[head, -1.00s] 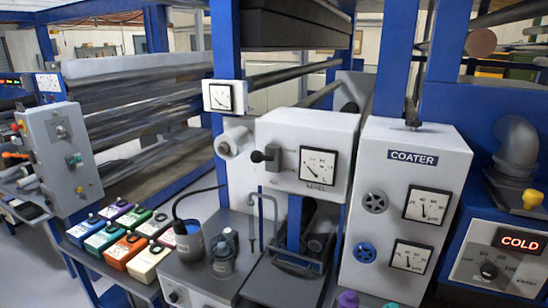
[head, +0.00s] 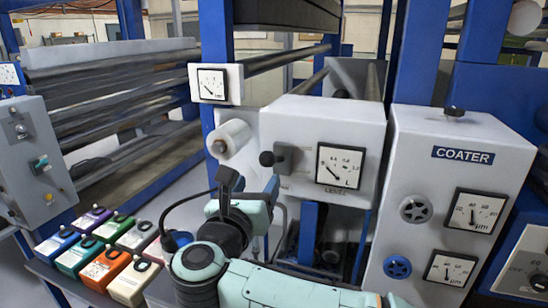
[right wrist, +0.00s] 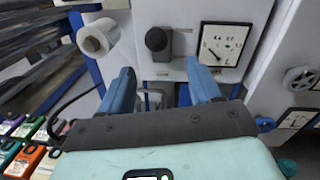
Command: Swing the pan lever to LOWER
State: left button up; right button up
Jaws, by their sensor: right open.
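The pan lever has a black knob (head: 266,158) at the left of a grey block (head: 287,158) on the white box with the level gauge (head: 340,166). In the right wrist view the black knob (right wrist: 156,40) stands ahead, between and beyond my fingertips. My right gripper (head: 228,185) is in front of the box, lower and to the left of the knob. In the right wrist view my right gripper (right wrist: 160,72) has its two blue fingers apart with nothing between them, not touching the knob. The small lettering by the lever is too small to read surely. My left gripper is not in view.
A white roll (head: 230,138) juts out left of the lever. The COATER cabinet (head: 447,175) stands to the right. Several coloured bottles (head: 105,265) sit at the lower left. My right arm hides part of the bench and the pots there.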

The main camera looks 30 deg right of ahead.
aim_at(271, 159)
jog(key=p+x, duration=0.3)
jog(key=x, duration=0.9)
jog(key=shift+w+f, duration=0.1)
jog(key=shift+w, duration=0.2)
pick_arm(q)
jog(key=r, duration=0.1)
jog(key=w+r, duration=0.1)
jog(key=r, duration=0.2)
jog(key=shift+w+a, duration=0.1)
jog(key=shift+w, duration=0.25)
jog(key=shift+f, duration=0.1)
pick_arm(e)
jog(key=shift+f, duration=0.1)
grip_shut()
